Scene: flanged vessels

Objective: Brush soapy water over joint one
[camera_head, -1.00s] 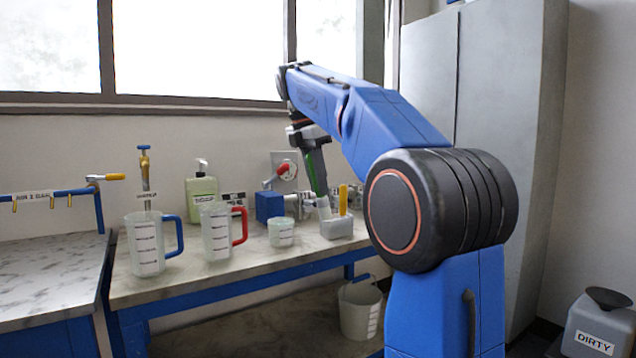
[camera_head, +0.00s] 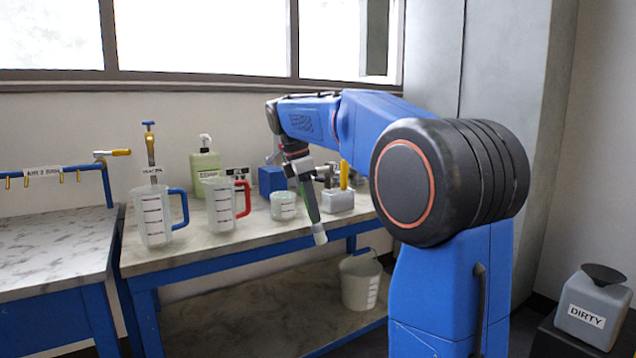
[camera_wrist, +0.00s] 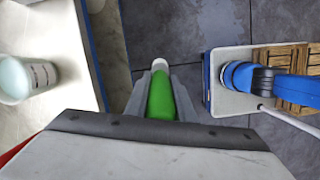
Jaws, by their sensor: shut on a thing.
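My gripper (camera_head: 303,178) is shut on a brush with a green handle. The brush (camera_wrist: 161,97) points away from the wrist camera, and its pale tip hangs down past the bench's front edge in the head view. Metal pipework (camera_head: 328,171) with flange-like parts stands at the back of the bench beside a blue block (camera_head: 271,180). My arm and gripper partly hide it, and I cannot tell which joint is joint one. A small white cup (camera_head: 283,208) sits on the bench just left of the brush.
A jug with a blue handle (camera_head: 152,218), a jug with a red handle (camera_head: 219,208) and a green pump bottle (camera_head: 205,172) stand left on the bench. A grey holder (camera_head: 338,203) with a yellow item is right. A bucket (camera_head: 360,284) is below.

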